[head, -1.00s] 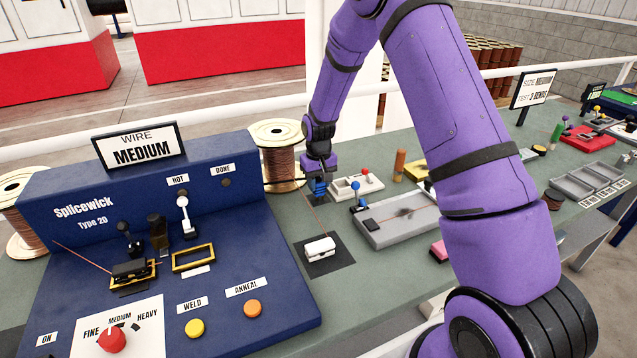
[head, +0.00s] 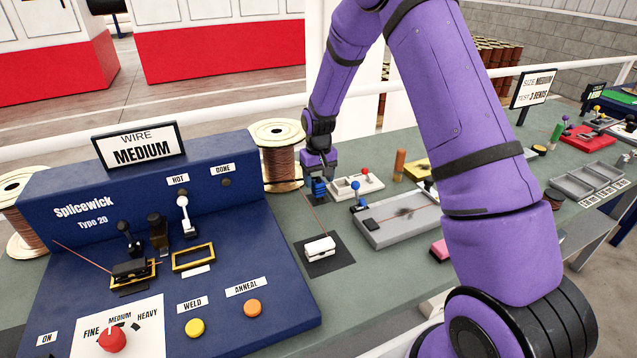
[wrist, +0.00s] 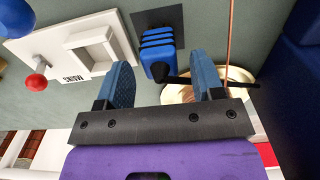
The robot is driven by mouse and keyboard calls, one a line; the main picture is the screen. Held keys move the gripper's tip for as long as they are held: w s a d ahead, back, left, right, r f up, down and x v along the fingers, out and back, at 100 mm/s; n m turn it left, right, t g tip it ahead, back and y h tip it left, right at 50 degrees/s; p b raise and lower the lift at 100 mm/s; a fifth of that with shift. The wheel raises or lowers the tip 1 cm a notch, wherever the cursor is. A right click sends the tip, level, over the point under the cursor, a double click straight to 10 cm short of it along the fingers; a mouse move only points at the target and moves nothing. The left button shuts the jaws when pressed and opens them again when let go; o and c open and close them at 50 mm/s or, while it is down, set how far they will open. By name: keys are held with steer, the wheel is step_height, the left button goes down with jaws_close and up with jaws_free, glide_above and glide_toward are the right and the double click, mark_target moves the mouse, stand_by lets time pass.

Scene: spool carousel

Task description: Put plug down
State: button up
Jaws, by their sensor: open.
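The blue ribbed plug (head: 319,187) stands on a dark square pad on the green bench, right of the copper wire spool. In the wrist view the plug (wrist: 157,50) sits on the dark pad (wrist: 172,17), and a black rod or lead runs from its near end to the right. My gripper (wrist: 162,75) is open, its two blue-padded fingers spread wide with nothing held between them. The plug lies ahead of the fingertips, roughly between their lines. In the head view my gripper (head: 319,167) is just over the plug; any contact is hard to tell.
A white block (head: 320,248) holds a copper wire's end on another dark pad. A white fixture (head: 357,186) with a red knob, a grey tray (head: 395,228) and the blue Splicewick machine (head: 75,235) stand close by. The spool (head: 280,165) is immediately left.

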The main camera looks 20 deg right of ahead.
step_height(320, 180, up, 11)
step_height(320, 180, up, 9)
steer(key=t, duration=0.1)
glide_above(319, 182)
steer(key=s, duration=0.5)
steer(key=s+r+t, duration=0.1)
steer(key=s+r, duration=0.8)
steer(key=s, duration=0.1)
steer(key=s+r+t, duration=0.1)
steer(key=s+r, duration=0.1)
steer(key=s, duration=0.9)
steer(key=s+a+r+t, duration=0.1)
steer(key=s+r+t, duration=0.1)
steer(key=s, duration=1)
steer(key=shift+a+r, duration=0.25)
steer(key=shift+r, duration=0.05)
steer(key=shift+c, duration=0.2)
